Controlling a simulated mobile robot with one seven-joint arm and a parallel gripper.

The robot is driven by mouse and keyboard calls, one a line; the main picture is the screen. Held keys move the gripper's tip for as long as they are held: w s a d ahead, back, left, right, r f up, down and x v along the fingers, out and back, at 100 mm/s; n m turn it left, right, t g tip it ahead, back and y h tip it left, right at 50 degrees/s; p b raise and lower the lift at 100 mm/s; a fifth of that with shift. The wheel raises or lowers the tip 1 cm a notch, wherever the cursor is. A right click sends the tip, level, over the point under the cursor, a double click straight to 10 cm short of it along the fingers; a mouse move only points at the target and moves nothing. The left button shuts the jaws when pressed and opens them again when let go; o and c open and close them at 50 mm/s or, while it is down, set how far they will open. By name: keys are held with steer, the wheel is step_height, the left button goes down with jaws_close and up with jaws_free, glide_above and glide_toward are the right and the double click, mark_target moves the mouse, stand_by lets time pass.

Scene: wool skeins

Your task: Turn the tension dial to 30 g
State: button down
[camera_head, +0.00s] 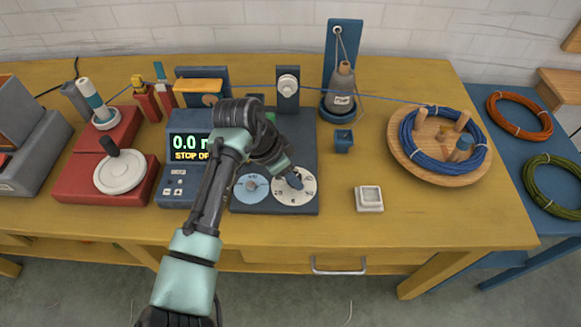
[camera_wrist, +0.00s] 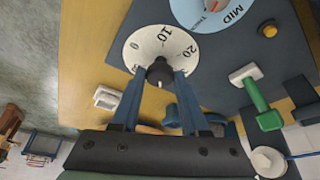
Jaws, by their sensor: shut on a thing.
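The tension dial (camera_head: 295,196) is a white disc with black numbers at the front right of the dark machine plate. In the wrist view, the dial (camera_wrist: 136,48) shows 0, 10 and 20, with the rest of its scale hidden. Its dark centre knob (camera_wrist: 159,68) sits between the fingertips of my gripper (camera_wrist: 160,76), which is shut on it. A small light mark shows on the knob's near side; I cannot tell which number the dial is set to. In the head view my gripper (camera_head: 293,181) covers part of the dial.
A blue MID dial (camera_head: 252,189) sits beside it. A green lever (camera_wrist: 264,113) is on the plate. The display (camera_head: 188,147) reads 0.0, partly hidden by my arm.

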steer(key=n+p, duration=0.1)
steer(key=p, duration=0.1)
steer(key=n+t+y+p, duration=0.1)
steer(key=n+p, duration=0.3)
steer(key=shift+s+d+r+p, duration=0.2)
steer(key=shift+d+r+p, duration=0.1)
steer(key=n+y+p, duration=0.1)
steer(key=n, duration=0.1)
steer(key=n+t+y+p, duration=0.1)
steer(key=n+p, duration=0.1)
steer(key=n, duration=0.1)
steer(key=shift+f+p, duration=0.2)
steer(key=shift+p, duration=0.1)
steer(key=shift+w, duration=0.1)
steer(key=shift+c, duration=2.2)
jaws_free()
steer(key=d+p+v, duration=0.1)
steer(key=v, duration=1.2)
steer(key=shift+s+a, duration=0.2)
steer(key=shift+a, duration=0.15)
steer(key=shift+f, duration=0.1)
